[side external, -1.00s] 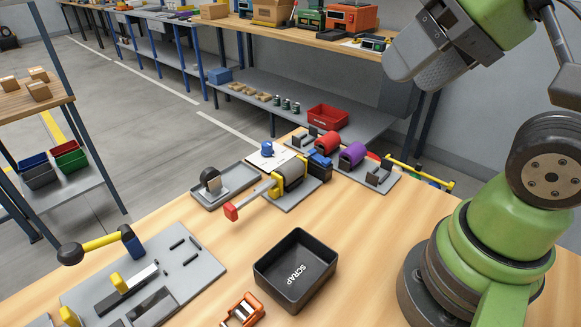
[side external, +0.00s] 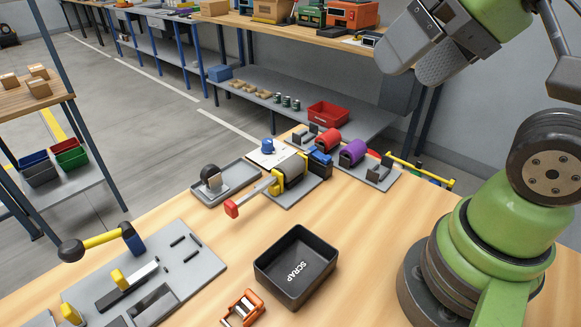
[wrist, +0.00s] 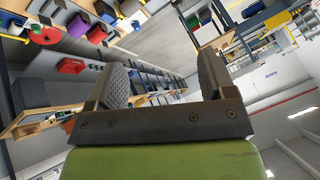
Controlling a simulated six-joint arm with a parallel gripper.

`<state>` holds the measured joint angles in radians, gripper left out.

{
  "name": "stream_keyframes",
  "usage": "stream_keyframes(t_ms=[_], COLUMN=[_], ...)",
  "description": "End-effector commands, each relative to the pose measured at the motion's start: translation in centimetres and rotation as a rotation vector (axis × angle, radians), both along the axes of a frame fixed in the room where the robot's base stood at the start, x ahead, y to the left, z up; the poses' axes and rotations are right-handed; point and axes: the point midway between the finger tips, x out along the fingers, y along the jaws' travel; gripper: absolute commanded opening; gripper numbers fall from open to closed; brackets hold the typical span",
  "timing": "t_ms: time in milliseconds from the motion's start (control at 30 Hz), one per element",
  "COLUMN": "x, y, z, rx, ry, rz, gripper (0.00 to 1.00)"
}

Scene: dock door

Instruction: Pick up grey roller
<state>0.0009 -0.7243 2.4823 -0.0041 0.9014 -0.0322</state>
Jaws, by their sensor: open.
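A dark grey roller or wheel (side external: 210,171) stands with a small pale block in a shallow grey tray (side external: 232,193) at the back left of the wooden table; I cannot tell for certain that it is the grey roller. My gripper (side external: 424,55) is high above the table at the upper right, far from the tray. Its two pads are apart with nothing between them. In the wrist view my open gripper (wrist: 163,72) points across the room, and the tray is not clearly seen there.
A black scrap bin (side external: 296,268) stands mid-table, with an orange part (side external: 242,309) before it. A yellow fixture with a red-tipped lever (side external: 232,208) is beside the tray. A red roller (side external: 328,141) and purple roller (side external: 353,153) sit behind. A grey board (side external: 190,277) lies left.

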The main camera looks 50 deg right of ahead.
Motion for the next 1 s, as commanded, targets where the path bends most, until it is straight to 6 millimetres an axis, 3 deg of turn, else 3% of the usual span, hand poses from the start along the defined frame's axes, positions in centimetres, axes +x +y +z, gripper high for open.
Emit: stream_keyframes(t_ms=[233, 433, 567, 700, 900, 1000], x=[5.6, 12.0, 15.9, 19.3, 21.9, 22.4], y=[-0.8, -2.0, -2.9, -3.9, -5.0, -5.3], z=[0.1, -2.3, -5.5, -10.1, -16.2, -18.1], rx=[-0.240, -0.456, -0.561, -0.641, -0.689, -0.695], ry=[0.083, 0.163, 0.211, 0.248, 0.264, 0.262], rz=[0.316, 0.712, 0.989, 1.298, 1.656, 1.759], gripper=[0.76, 0.76, 0.76, 0.76, 0.76, 0.76])
